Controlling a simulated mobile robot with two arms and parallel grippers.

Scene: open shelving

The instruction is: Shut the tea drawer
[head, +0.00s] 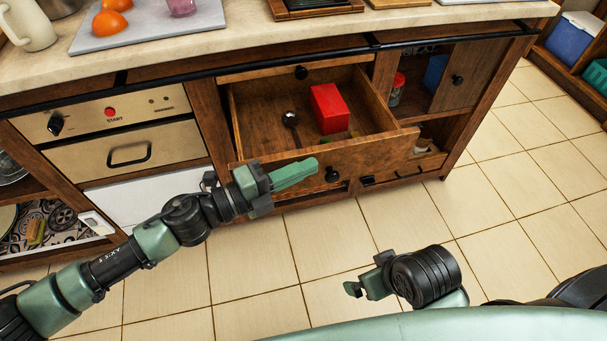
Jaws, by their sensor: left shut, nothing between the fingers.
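The open wooden drawer (372,152) is pulled out from the counter unit, with a dark round knob on its front. Inside it lie a red box (329,108) and a dark spoon-like utensil (291,122). My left gripper (312,166) is shut and empty, in front of the drawer front and just left of its knob (332,175). I cannot tell whether it touches the drawer front. My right gripper (353,289) is low over the floor, away from the drawer; its fingers are seen too poorly to tell open from shut.
The countertop (230,52) above holds a board with oranges (108,22) and a mug. An oven panel (125,116) is left of the drawer. An open cubby with a jar (397,90) is to the right. The tiled floor (510,215) in front is clear.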

